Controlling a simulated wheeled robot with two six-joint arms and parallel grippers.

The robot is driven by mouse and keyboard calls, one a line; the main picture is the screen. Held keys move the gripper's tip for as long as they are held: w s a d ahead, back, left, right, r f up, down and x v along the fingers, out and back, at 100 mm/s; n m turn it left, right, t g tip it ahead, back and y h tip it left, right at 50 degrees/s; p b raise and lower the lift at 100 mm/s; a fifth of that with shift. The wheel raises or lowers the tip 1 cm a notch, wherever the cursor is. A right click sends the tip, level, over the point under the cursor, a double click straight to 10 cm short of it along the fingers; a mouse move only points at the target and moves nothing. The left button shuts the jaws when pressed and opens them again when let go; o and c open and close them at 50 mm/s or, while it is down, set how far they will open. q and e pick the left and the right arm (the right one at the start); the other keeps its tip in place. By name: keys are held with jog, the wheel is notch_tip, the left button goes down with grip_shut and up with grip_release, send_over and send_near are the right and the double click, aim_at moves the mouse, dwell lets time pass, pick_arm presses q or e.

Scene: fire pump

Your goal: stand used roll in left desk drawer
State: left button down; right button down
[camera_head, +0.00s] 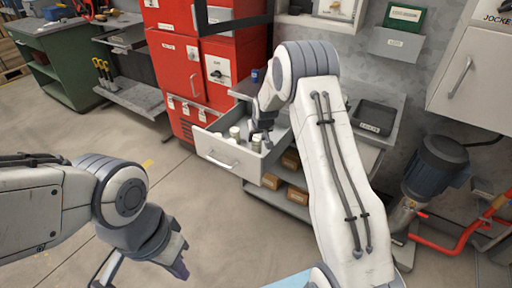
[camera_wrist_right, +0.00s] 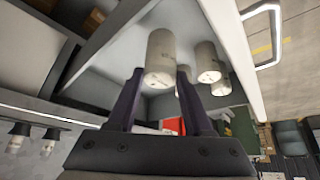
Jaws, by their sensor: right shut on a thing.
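The left desk drawer (camera_head: 232,160) is pulled open below the desk top, with several pale rolls (camera_head: 234,132) inside near its front. My right gripper (camera_head: 262,135) reaches down into the drawer from above. In the right wrist view its two dark fingers (camera_wrist_right: 160,75) are shut on a grey-beige roll (camera_wrist_right: 161,50). Other similar rolls (camera_wrist_right: 207,58) are beside it, near the drawer front (camera_wrist_right: 232,50). I cannot tell whether the held roll touches the drawer floor. My left gripper (camera_head: 142,275) is empty and open, low over the floor, away from the desk.
Brown boxes (camera_head: 290,160) sit on shelves under the desk. A dark tray (camera_head: 375,118) lies on the desk top to the right. A red cabinet (camera_head: 190,70) stands behind the drawer. A pump motor (camera_head: 435,165) with red pipes is at right. The floor at left is free.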

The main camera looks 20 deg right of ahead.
aim_at(258, 144)
jog(key=shift+f, duration=2.3)
jog(key=shift+f, duration=0.15)
jog(key=shift+c, duration=1.5)
grip_release()
